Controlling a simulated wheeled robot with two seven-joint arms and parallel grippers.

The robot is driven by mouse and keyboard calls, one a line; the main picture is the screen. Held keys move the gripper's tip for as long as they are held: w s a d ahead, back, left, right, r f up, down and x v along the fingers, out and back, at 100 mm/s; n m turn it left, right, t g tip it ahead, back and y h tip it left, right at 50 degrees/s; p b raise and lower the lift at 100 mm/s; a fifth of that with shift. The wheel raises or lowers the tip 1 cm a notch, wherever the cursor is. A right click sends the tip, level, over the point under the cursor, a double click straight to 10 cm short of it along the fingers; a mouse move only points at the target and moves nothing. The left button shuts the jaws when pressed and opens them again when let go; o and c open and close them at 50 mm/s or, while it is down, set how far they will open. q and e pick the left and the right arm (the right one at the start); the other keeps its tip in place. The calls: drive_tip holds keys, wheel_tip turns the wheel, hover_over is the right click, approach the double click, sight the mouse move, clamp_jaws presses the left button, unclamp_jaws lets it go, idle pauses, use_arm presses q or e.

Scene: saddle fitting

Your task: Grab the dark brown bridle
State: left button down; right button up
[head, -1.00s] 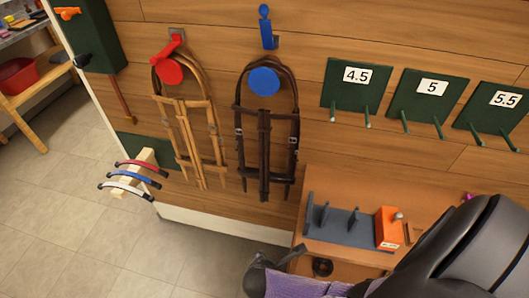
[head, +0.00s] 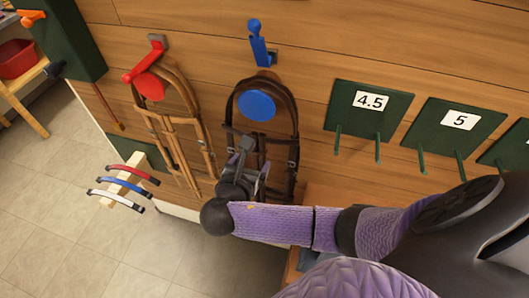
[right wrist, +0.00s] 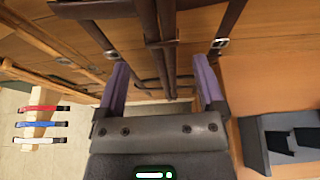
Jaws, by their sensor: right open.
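The dark brown bridle (head: 292,122) hangs on the wooden wall from a hook with a blue disc (head: 256,105) and a blue upright piece (head: 257,40). My right gripper (head: 245,150) is in front of its lower half and hides part of the straps. In the right wrist view, the open fingers (right wrist: 160,85) point at the bridle, with its middle straps (right wrist: 158,45) between them and side straps near each fingertip. I cannot tell whether the fingers touch any strap. My left gripper is not in view.
A tan bridle (head: 170,122) hangs close by on the left under a red disc (head: 150,86). Several coloured handles (head: 125,190) stick out at lower left. Green numbered panels with pegs (head: 368,112) are on the right. A grey rack (right wrist: 285,135) is right of the gripper.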

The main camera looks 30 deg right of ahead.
sight(258, 154)
drive_tip(key=b+x, duration=0.1)
drive_tip(key=x, duration=0.2)
drive_tip(key=b+x, duration=0.1)
drive_tip(key=x, duration=0.2)
drive_tip(key=shift+s+f, duration=0.1)
drive_tip(key=shift+f, duration=0.2)
drive_tip(key=shift+w+d+f, duration=0.1)
drive_tip(key=shift+w+d, duration=0.2)
drive_tip(key=shift+d, duration=0.05)
drive_tip(key=shift+c, duration=0.4)
clamp_jaws()
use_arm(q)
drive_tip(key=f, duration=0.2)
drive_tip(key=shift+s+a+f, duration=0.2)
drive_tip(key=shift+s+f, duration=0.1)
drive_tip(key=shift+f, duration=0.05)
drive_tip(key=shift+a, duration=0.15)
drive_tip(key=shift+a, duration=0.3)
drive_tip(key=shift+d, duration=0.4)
